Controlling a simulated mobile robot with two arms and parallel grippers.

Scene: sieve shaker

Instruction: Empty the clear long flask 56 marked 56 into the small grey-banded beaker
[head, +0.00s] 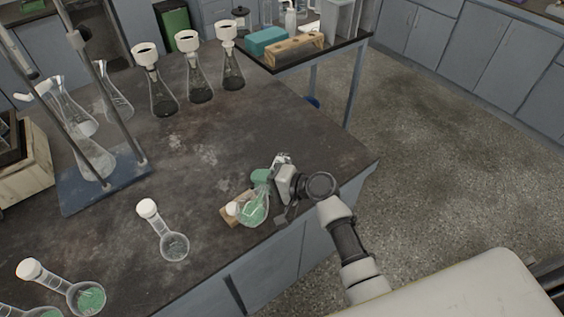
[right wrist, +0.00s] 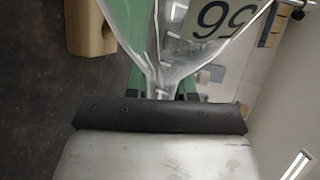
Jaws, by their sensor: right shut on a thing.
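The clear long flask 56 (right wrist: 165,40) shows in the right wrist view, with a label reading 56 upside down in that view. My right gripper (right wrist: 163,97) is shut on its narrow part, with green finger parts on both sides. In the head view my right gripper (head: 268,186) is near the bench's right front edge, and glass with a green tint (head: 252,211) shows just below it. I cannot tell there how much is flask and what is inside it. I cannot make out the small grey-banded beaker. My left gripper is out of view.
A wooden block (right wrist: 90,27) lies beside the held flask. A capped round flask (head: 173,246) and green-filled ones (head: 88,298) are at the front left. A blue-based stand (head: 135,178) and several conical flasks (head: 163,100) are further back. The bench's middle (head: 215,140) is clear.

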